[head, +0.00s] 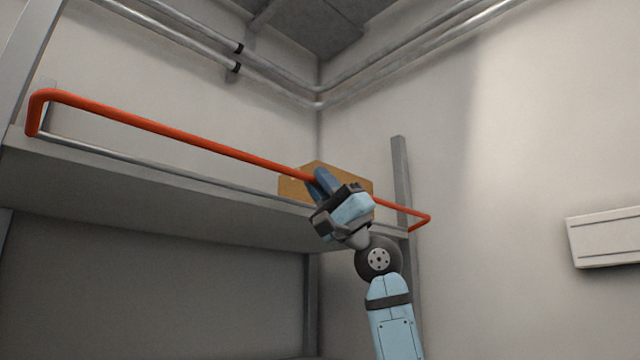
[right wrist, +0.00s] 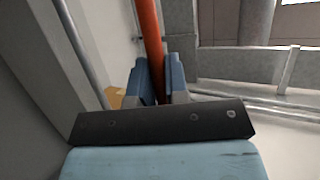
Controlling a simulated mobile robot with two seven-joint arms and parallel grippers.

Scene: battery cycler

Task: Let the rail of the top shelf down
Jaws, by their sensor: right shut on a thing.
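The rail (head: 180,136) is an orange-red bar with bent ends. It stands raised above the front edge of the top shelf (head: 100,185), running from the far left to the right post. My right gripper (head: 320,184) is shut on the rail, right of its middle. In the right wrist view the rail (right wrist: 150,40) passes between the two blue fingers of the gripper (right wrist: 158,80). My left gripper is not in view.
A cardboard box (head: 295,189) sits on the shelf behind my gripper. A thin metal rod (head: 150,167) runs along the shelf's front edge. Grey posts (head: 402,180) hold the shelf. Pipes (head: 290,90) run high on the walls. A white unit (head: 605,238) is on the right wall.

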